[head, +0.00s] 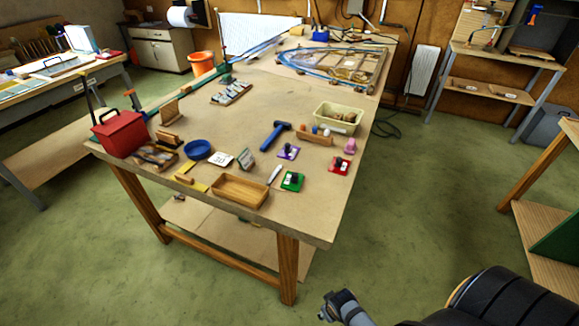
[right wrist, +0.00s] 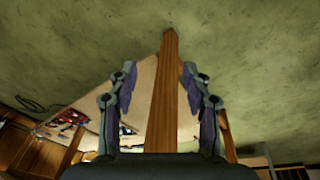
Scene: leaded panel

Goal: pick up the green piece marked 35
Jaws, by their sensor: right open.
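The green piece (head: 292,181) lies near the front right edge of the wooden table (head: 310,215), with a dark knob on top. Its number is too small to read. My right gripper (head: 333,303) is low at the bottom of the head view, beyond the table's front edge and apart from the piece. In the right wrist view my right gripper (right wrist: 160,78) is open, with nothing held between its fingers. A wooden table leg shows behind the gap. My left gripper is not in view.
A red piece (head: 340,165) and a purple piece (head: 289,152) lie near the green one. A wooden tray (head: 240,190) and a pale-handled tool (head: 274,175) are to its left. A cream bin (head: 338,118) stands farther back.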

